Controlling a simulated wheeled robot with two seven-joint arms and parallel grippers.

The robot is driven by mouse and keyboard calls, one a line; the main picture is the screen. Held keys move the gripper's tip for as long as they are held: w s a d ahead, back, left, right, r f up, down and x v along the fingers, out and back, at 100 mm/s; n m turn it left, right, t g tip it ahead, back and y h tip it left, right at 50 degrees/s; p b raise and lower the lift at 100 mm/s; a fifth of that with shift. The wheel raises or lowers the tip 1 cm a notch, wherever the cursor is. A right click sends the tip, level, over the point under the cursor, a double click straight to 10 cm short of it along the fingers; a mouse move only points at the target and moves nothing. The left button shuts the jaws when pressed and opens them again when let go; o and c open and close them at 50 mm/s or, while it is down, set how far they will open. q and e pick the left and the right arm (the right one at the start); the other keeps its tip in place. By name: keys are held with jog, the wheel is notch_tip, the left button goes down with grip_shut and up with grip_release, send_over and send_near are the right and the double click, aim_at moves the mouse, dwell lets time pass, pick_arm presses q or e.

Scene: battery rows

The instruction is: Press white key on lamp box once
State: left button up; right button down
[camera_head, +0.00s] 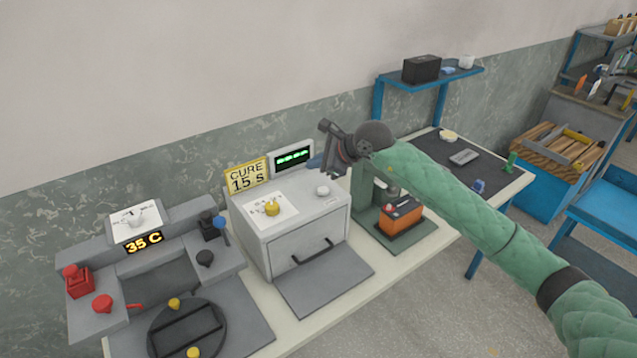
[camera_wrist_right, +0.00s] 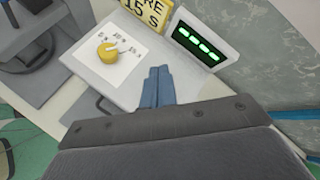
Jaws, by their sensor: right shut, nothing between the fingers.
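The lamp box (camera_head: 304,226) is a light grey box with a drawer-like front and dark handle. The white key (camera_head: 323,190) is a small round button on the right of its top. A yellow knob (camera_head: 272,208) sits on a white dial card; it also shows in the right wrist view (camera_wrist_right: 107,53). My right gripper (camera_head: 314,163) has blue fingers, shut and empty, above the back right of the box top. Its fingers also show in the right wrist view (camera_wrist_right: 158,84), where the white key is not seen. My left gripper is not in view.
A yellow "CURE 15 S" sign (camera_head: 247,175) and a display with green marks (camera_head: 293,157) stand behind the box top. An orange block (camera_head: 400,219) in a green press is at right. A grey station reading "35 C" (camera_head: 144,242) is at left.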

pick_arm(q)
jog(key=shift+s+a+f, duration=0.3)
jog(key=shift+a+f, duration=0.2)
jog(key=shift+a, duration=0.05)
pick_arm(e)
jog(key=w+d+h, duration=0.1)
jog(key=w+d+r+h, duration=0.1)
jog(key=w+d, duration=0.1)
jog(key=shift+r+n+t, duration=0.1)
jog(key=shift+n+t, duration=0.2)
jog(key=shift+t, duration=0.1)
